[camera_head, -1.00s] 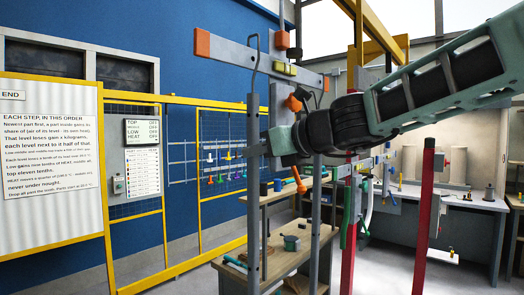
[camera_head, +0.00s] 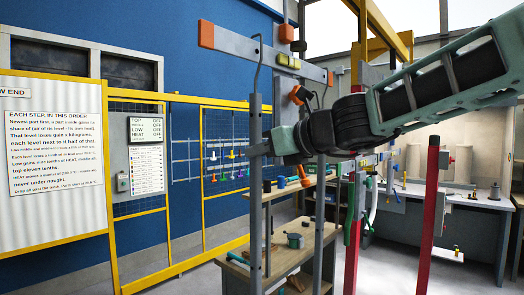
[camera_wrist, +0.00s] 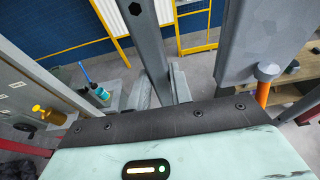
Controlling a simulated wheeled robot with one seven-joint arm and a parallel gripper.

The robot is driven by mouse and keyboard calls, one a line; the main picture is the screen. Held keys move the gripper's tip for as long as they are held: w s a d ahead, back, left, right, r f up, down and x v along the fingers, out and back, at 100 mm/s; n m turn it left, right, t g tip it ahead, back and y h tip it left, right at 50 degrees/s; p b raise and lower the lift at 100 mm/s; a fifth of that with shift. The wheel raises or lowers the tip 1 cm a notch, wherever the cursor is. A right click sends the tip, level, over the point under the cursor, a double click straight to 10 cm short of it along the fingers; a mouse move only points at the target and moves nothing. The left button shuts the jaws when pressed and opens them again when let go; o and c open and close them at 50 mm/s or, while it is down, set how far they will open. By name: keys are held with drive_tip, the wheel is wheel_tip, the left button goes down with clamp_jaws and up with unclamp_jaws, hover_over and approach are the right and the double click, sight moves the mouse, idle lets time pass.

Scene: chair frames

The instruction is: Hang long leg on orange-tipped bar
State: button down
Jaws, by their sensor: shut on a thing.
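The bar (camera_head: 238,44) is a grey crossbar with orange ends (camera_head: 206,34), fixed high on an upright rack. My gripper (camera_head: 260,149) is shut on the long leg (camera_head: 256,210), a grey upright pole with a thin wire hook (camera_head: 258,55) at its top. The hook overlaps the bar in the head view; I cannot tell whether it touches it. In the wrist view the leg (camera_wrist: 148,45) stands between the fingers of my gripper (camera_wrist: 160,88). The leg's lower end is out of view.
A second grey pole (camera_head: 318,215) stands just right of the leg. A wooden bench (camera_head: 285,262) with small items is behind. Red posts (camera_head: 428,215) stand to the right. A yellow-framed wall (camera_head: 157,150) and a sign board (camera_head: 52,145) are at the left.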

drive_tip(key=shift+f, duration=0.35)
drive_tip(key=c, duration=1.2)
unclamp_jaws()
drive_tip(key=shift+o, duration=0.2)
drive_tip(key=shift+f, duration=0.1)
drive_tip(key=v, duration=0.8)
